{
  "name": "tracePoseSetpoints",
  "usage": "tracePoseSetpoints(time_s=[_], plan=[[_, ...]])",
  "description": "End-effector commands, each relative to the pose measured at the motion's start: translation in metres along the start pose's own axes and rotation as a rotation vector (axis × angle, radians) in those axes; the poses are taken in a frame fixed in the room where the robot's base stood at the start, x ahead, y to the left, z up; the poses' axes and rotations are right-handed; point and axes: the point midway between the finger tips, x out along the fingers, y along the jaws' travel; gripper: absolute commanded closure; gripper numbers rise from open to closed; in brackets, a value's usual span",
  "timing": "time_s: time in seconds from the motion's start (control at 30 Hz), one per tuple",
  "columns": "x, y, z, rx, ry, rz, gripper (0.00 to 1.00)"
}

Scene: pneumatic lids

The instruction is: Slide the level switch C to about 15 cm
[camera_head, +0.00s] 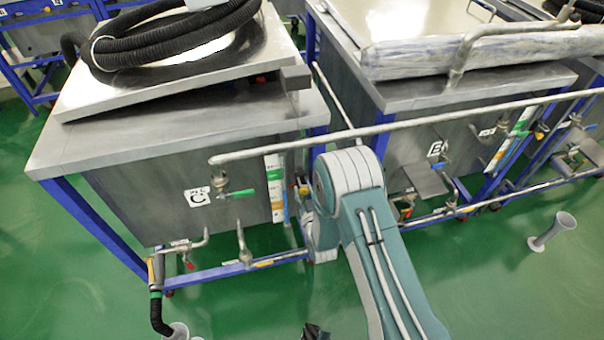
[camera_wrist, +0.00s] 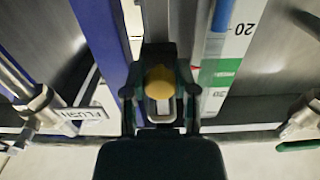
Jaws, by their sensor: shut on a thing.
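Tank C (camera_head: 165,185), with its black "C" label, stands at the left in the head view. Its level scale (camera_head: 274,190) is the white, green and yellow strip at its right side. The scale (camera_wrist: 222,75) also shows in the wrist view, with the number 20 and a green band. The level switch appears there as a yellow knob (camera_wrist: 160,76). My gripper (camera_wrist: 160,92) is shut on this knob, beside the scale. In the head view my arm hides the gripper. The exact reading cannot be told.
A blue frame post (camera_wrist: 100,40) stands close left of my gripper in the wrist view. Pipes and valves with a green handle (camera_head: 232,194) line the tank front. Tank B (camera_head: 400,160) stands to the right.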

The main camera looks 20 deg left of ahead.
Motion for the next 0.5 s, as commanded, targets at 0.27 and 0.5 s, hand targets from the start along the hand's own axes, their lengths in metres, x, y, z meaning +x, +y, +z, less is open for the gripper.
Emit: tracePoseSetpoints(time_s=[0.27, 0.5], plan=[[0.002, 0.0, 0.006, 0.0, 0.003, 0.001, 1.0], [0.002, 0.0, 0.013, 0.0, 0.003, 0.001, 1.0]])
